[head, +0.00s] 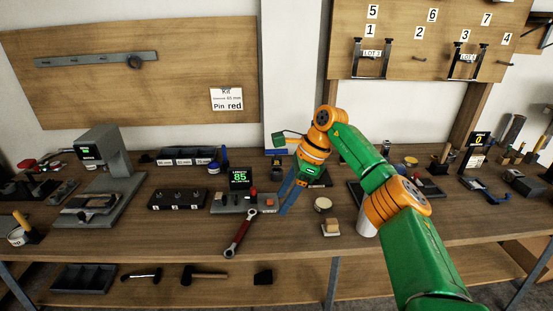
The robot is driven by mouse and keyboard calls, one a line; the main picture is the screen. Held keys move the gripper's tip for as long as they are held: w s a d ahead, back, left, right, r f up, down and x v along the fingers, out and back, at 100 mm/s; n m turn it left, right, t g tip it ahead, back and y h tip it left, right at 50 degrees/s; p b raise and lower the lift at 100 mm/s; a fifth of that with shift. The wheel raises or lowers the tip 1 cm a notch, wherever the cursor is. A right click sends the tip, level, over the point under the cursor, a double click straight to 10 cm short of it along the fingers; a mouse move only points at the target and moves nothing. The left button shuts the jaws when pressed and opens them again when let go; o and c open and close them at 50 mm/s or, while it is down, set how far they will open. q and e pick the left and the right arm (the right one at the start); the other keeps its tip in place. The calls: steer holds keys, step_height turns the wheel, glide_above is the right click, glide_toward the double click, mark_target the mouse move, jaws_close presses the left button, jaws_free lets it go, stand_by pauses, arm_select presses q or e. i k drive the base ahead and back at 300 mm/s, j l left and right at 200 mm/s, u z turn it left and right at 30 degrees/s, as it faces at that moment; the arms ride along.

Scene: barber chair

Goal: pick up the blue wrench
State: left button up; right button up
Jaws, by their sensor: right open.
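My right gripper (282,204) reaches over the middle of the bench from the right, with its blue fingers pointing down and left. It is open, and I see nothing held between its fingers. A wrench with a red handle (239,234) lies slantwise near the front edge, left of and below the fingers. I cannot make out a blue wrench for certain. A blue tool (486,187) lies far right on the bench, and its kind is too small to tell. My left gripper is not in view.
A grey press-like machine (112,170) is at the left.

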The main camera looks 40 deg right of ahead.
mark_target(275, 160)
steer(key=i+l, duration=1.15)
